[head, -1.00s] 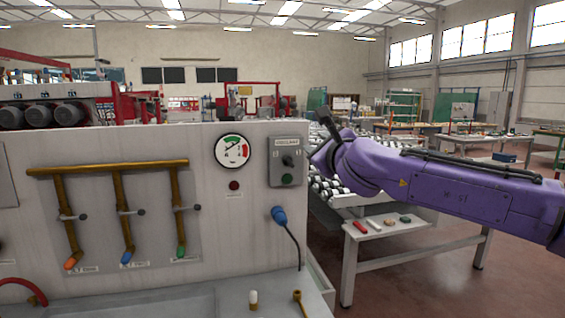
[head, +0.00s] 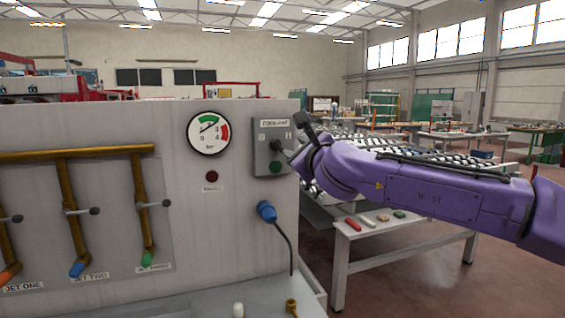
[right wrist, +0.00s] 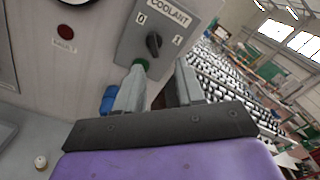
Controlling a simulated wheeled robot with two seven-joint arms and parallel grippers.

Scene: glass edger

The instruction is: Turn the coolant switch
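The coolant switch is a dark knob (head: 276,145) on a grey box (head: 261,161) labelled COOLANT, at the right end of the white machine panel. In the right wrist view the knob (right wrist: 153,43) sits between the marks 0 and 1; I cannot tell which it points to. A green button (right wrist: 141,63) is below it. My right gripper (right wrist: 160,82) is open and empty, its two fingers apart and aimed at the box, with the knob just beyond the fingertips. In the head view my purple arm hides most of the fingers. My left gripper is out of view.
A pressure gauge (head: 209,133) and red lamp (head: 211,176) are left of the box. A blue plug (head: 267,211) with a cable hangs below. Jet valves with brass pipes (head: 75,153) are at left. A roller table (head: 455,237) stands on the right.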

